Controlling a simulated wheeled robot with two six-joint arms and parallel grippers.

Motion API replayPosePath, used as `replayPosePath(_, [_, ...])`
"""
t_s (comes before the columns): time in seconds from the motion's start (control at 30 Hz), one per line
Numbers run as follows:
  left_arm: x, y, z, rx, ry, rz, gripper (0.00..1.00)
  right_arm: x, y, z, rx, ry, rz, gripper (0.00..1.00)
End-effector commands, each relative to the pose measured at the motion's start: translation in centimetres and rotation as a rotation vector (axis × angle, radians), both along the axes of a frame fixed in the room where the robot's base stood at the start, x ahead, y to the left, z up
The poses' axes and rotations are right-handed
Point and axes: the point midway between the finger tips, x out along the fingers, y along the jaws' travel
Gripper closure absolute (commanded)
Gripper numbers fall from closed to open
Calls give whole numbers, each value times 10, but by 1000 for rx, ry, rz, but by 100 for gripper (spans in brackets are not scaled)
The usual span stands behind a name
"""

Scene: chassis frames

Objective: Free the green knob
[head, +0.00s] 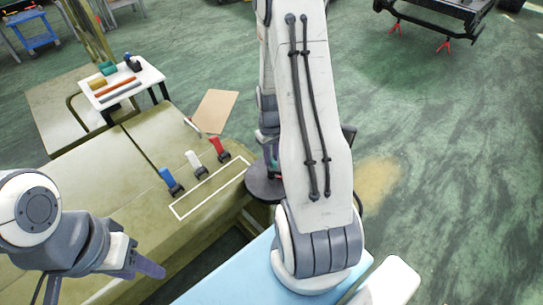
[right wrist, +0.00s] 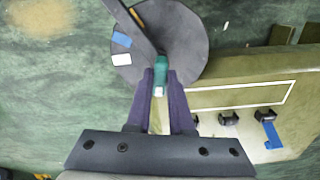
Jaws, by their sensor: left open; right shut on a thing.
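The green knob (right wrist: 161,73) is between the purple fingertips of my right gripper (right wrist: 160,88), which is shut on it. It stands over a dark round disc (right wrist: 185,50) with a dark bar crossing it and blue, white and orange patches. In the head view the disc (head: 263,184) is at the bench's right end, partly behind my right arm, which hides most of the right gripper. My left gripper (head: 146,266) is open and empty at the lower left, over the near part of the bench.
The olive bench (head: 110,185) carries a blue lever (head: 171,181), a white lever (head: 196,164) and a red lever (head: 219,149) beside a white outlined rectangle. A small white table (head: 143,78) with coloured parts stands behind. A tan board (head: 214,110) lies beyond the bench. Green floor is open at right.

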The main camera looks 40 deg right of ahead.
Motion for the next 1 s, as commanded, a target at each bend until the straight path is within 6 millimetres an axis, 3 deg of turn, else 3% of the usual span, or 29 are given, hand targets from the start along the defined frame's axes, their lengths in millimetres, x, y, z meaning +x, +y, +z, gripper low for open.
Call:
replayPosePath(0.4, [0,0,1,0,0,0,50,2,-1,1,-3,-5,182,100])
replayPosePath(0.93, [0,0,1,0,0,0,50,2,-1,1,-3,-5,207,100])
replayPosePath(0.97, [0,0,1,0,0,0,50,2,-1,1,-3,-5,207,76])
replayPosePath(1.0, [0,0,1,0,0,0,50,2,-1,1,-3,-5,207,61])
